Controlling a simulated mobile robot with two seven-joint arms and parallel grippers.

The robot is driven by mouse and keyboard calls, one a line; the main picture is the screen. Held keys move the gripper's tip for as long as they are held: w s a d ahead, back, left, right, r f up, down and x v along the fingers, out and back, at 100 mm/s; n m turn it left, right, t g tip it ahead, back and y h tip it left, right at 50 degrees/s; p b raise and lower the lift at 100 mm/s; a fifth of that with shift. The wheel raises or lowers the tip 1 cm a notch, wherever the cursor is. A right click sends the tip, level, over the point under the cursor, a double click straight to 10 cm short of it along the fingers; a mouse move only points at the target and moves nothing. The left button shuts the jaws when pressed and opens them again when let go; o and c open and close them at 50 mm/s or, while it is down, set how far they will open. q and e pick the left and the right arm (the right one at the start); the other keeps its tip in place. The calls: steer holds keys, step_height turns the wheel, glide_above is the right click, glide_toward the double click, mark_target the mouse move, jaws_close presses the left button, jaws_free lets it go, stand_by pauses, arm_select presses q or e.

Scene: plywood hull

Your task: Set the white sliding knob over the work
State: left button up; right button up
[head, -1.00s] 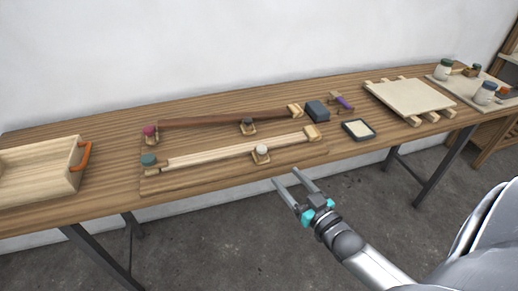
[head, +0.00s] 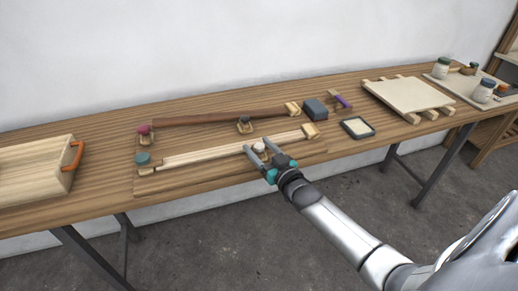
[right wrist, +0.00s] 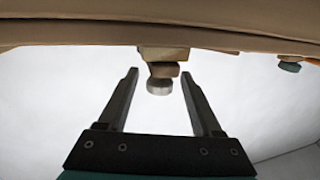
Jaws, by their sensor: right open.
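The white knob (head: 259,147) sits on a small wooden block at the front side of a long pale wood strip (head: 205,153), right of its middle. My right gripper (head: 256,144) is open, with one finger on each side of the knob. In the right wrist view the knob (right wrist: 159,87) shows between the two spread fingers (right wrist: 160,73), with a gap on both sides. The gripper partly hides the block in the head view. My left gripper is not in view.
A teal knob (head: 142,158) is at the strip's left end. Behind lies a dark wood strip (head: 215,117) with a red knob (head: 143,129) and a dark knob (head: 244,120). A wooden box (head: 30,165) stands left; a dark tray (head: 357,127) lies right.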

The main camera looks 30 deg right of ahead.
steer(key=shift+w, duration=0.1)
jaws_close()
stand_by(0.6)
stand_by(0.9)
